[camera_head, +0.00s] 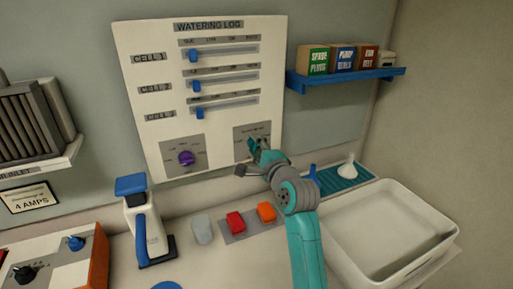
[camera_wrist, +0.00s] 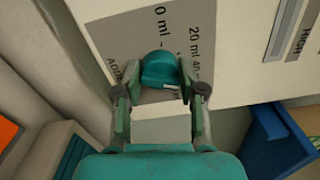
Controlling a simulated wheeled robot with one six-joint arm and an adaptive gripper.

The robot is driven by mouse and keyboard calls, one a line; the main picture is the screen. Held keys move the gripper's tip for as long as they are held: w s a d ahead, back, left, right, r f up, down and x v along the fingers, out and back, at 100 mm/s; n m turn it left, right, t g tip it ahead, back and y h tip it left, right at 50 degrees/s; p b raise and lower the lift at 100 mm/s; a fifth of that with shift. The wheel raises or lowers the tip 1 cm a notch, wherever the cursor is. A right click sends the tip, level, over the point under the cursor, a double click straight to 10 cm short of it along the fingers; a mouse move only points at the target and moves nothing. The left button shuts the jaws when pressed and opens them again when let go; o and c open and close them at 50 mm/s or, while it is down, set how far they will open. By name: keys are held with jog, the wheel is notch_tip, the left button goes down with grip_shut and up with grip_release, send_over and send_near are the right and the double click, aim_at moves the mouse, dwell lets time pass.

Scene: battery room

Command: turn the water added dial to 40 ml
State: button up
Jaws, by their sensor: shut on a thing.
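The water added dial is a teal knob (camera_wrist: 160,68) on a grey plate (camera_wrist: 118,40) in the wrist view. Printed labels "0 ml", "20 ml" and part of a "40" show beside it. A small white mark shows on the knob's near side; which label it points to I cannot tell. My gripper (camera_wrist: 160,88) is shut on the knob, one finger on each side. In the head view my gripper (camera_head: 254,152) is at the lower right of the white watering log board (camera_head: 150,70) and hides most of the dial.
A purple knob (camera_head: 186,158) and three blue sliders are on the same board. A blue shelf (camera_head: 345,77) with boxes is to the right.

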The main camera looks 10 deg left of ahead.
dwell(0.3)
jog(key=o, duration=1.1)
jog(key=shift+o, duration=0.2)
jog(key=shift+d, duration=0.1)
jog(key=v, duration=1.2)
